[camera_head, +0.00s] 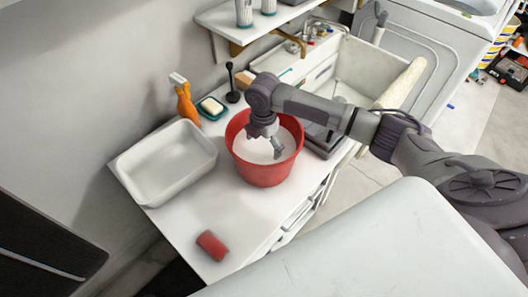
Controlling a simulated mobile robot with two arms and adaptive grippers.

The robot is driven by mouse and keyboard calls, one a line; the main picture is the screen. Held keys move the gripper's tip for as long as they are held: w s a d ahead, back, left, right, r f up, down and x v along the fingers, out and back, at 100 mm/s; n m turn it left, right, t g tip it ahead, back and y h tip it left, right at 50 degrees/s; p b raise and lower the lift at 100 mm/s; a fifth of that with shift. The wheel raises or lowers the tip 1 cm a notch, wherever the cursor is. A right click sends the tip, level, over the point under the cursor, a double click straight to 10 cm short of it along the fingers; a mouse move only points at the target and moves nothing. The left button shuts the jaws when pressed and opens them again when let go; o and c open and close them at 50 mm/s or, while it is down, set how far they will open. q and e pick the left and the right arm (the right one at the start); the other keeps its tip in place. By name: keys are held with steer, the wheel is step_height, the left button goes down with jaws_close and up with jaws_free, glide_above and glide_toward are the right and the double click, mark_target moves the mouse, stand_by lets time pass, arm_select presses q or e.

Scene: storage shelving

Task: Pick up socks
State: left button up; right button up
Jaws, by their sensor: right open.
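A small rolled red bundle (212,245), which looks like the socks, lies on the white counter (225,215) near its front edge. My right arm comes in from the right. My right gripper (278,153) points down over the open mouth of a red bucket (265,175). It is open, and I see nothing between its fingers. The gripper is behind and to the right of the red bundle, well apart from it. The bucket's inside looks pale, and my gripper hides part of it. My left gripper is not in view.
An empty white tray (150,195) stands left of the bucket. Behind are an orange spray bottle (186,103), a soap dish (212,108) and a dark plunger-like tool (232,95). A sink (350,65) is at the back right. The counter around the red bundle is clear.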

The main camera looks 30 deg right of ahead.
step_height(320, 180, down, 3)
steer(key=shift+d+r, duration=0.1)
steer(key=shift+r, duration=0.1)
steer(key=shift+w+f, duration=0.1)
steer(key=shift+f, duration=0.35)
steer(key=shift+c, duration=0.2)
steer(key=c, duration=0.9)
steer(key=shift+o, duration=0.2)
step_height(320, 180, up, 10)
steer(key=shift+f+b, duration=0.15)
steer(key=shift+b, duration=0.2)
steer(key=shift+r, duration=0.35)
step_height(320, 180, up, 7)
steer(key=p, duration=0.8)
glide_above(264, 150)
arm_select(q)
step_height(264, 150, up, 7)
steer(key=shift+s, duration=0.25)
arm_select(e)
steer(key=shift+r, duration=0.2)
